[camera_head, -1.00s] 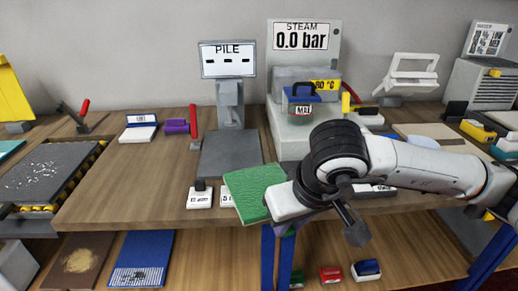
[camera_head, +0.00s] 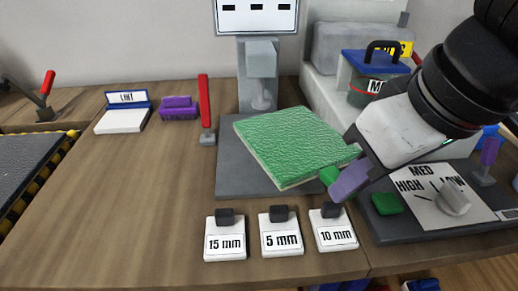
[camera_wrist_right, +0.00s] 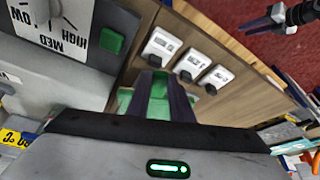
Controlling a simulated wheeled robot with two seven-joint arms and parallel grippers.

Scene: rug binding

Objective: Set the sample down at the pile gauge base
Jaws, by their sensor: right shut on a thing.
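The sample is a square green textured piece (camera_head: 295,143) with a pale edge. It lies over the grey pile gauge base (camera_head: 232,180), overlapping its right side, turned at an angle to it. I cannot tell whether its underside touches the plate. My right gripper (camera_head: 338,182) is shut on the sample's near right corner. In the right wrist view, green shows between and beside the fingers (camera_wrist_right: 160,97), which hide most of the sample. My left gripper (camera_wrist_right: 278,20) appears at the upper right of that view, away from the sample; its jaw opening is unclear.
The gauge's post (camera_head: 257,85) and PILE display (camera_head: 256,15) stand behind the plate. Blocks marked 15 mm (camera_head: 225,240), 5 mm (camera_head: 281,238) and 10 mm (camera_head: 334,235) line the front. A red-handled tool (camera_head: 204,105) is left; a dial panel (camera_head: 432,195) is right.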

